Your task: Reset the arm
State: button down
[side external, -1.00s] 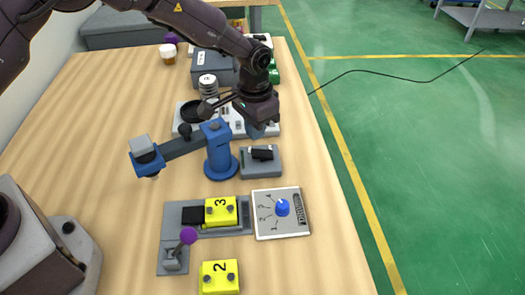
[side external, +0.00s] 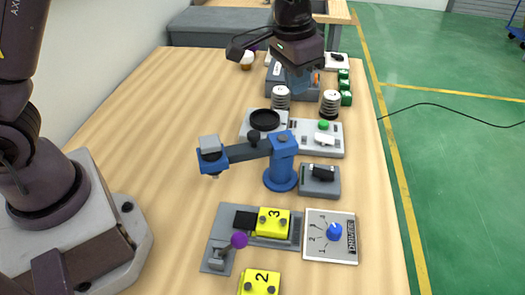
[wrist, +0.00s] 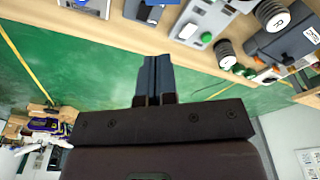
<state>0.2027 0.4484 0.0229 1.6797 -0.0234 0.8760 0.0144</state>
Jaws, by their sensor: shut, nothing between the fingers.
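My gripper (side external: 300,80) is raised over the far part of the wooden table, above the grey box and the ribbed cylinders. In the wrist view its blue fingers (wrist: 155,78) are pressed together with nothing between them, and they point toward the table edge and the green floor. It touches nothing that I can see.
On the table are a blue swing-arm stand (side external: 281,165), a white panel with a green button (side external: 324,125), ribbed cylinders (side external: 330,104), a grey box (side external: 257,84), a dial plate (side external: 331,240) and yellow blocks (side external: 272,222).

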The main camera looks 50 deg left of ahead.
jog(key=s+a+r+n+t, duration=0.15)
jog(key=s+a+r, duration=0.35)
jog(key=s+r, duration=0.55)
jog(key=s+a+t, duration=0.2)
jog(key=s+a, duration=0.1)
jog(key=s, duration=1)
jog(key=shift+s+a, duration=0.2)
jog(key=shift+s, duration=0.2)
jog(key=shift+n+t, duration=0.25)
jog(key=w+d+f+n+g, duration=0.2)
jog(key=w+d+f, duration=0.3)
jog(key=w, duration=0.5)
jog(key=w+d+f+n+g+y, duration=0.1)
jog(key=w+d+f+n, duration=0.3)
jog(key=w, duration=0.6)
jog(key=w+d+f+n+g+y, duration=0.1)
jog(key=w+d+f+n+g, duration=0.2)
jog(key=w+d+f, duration=0.3)
jog(key=w+f+g, duration=0.1)
jog(key=w+f, duration=0.1)
jog(key=w, duration=0.3)
jog(key=shift+d, duration=0.15)
